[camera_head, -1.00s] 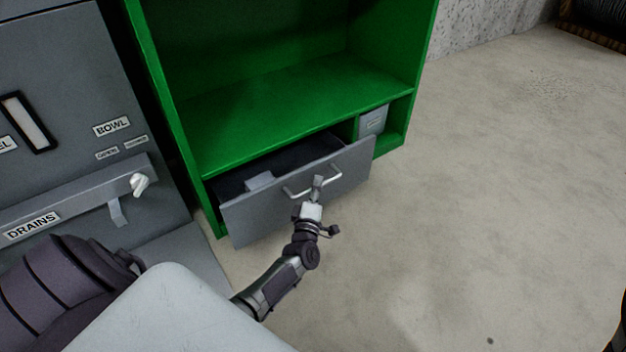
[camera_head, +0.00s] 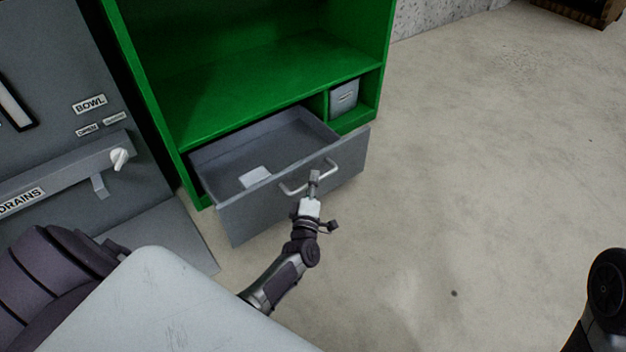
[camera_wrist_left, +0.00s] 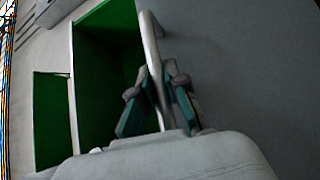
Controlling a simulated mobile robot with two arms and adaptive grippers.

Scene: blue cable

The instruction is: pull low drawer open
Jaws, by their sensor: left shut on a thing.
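The low drawer (camera_head: 235,212) has a grey front and stands pulled well out of the bottom of the green cabinet (camera_head: 255,85). Its inside shows, with a small light card-like object (camera_head: 255,177) in it. The metal bar handle (camera_head: 330,170) is on the drawer front. My left gripper (camera_head: 314,178) is shut on the handle. In the left wrist view its fingers (camera_wrist_left: 158,100) stand on both sides of the handle bar (camera_wrist_left: 152,50). My right gripper does not show; only a dark part of my right arm may be at the lower right edge.
A grey box (camera_head: 344,95) sits in the small compartment right of the drawer. A grey machine (camera_head: 70,150) with labels and a white knob (camera_head: 120,158) stands at the left. The concrete floor (camera_head: 470,170) is clear in front and at right.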

